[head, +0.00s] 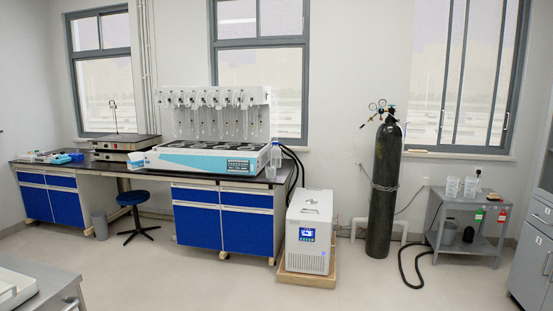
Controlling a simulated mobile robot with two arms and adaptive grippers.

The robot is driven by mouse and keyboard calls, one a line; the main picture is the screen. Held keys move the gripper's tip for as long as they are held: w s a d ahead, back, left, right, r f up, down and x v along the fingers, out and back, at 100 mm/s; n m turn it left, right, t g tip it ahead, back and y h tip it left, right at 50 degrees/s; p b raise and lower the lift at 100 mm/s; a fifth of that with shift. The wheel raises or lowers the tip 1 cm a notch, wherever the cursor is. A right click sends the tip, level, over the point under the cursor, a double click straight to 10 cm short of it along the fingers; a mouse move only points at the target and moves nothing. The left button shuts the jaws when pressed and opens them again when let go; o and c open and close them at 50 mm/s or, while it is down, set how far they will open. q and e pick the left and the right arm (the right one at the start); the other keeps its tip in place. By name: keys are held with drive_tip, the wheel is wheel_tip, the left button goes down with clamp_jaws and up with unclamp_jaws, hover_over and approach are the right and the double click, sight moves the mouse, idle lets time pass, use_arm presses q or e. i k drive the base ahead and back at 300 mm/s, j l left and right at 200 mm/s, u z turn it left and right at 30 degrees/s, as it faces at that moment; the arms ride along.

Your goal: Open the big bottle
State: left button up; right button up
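A tall black gas cylinder (384,195) stands upright on the floor right of centre, well ahead of me. It is the largest bottle-like thing in view. A valve with round gauges (379,107) sits on its top; its details are too small to tell whether it is open or closed. A band runs around the cylinder at mid-height. A smaller clear bottle (275,156) stands at the right end of the long bench. I cannot see either of my grippers.
A white chiller box (309,230) on a low wooden base stands left of the cylinder. A grey side table (463,225) stands to its right, with a black hose (404,263) on the floor between. A distiller (213,130) sits on the long bench. The front middle floor is clear.

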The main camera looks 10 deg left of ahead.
sight(275, 151)
drive_tip(key=i, duration=1.85)
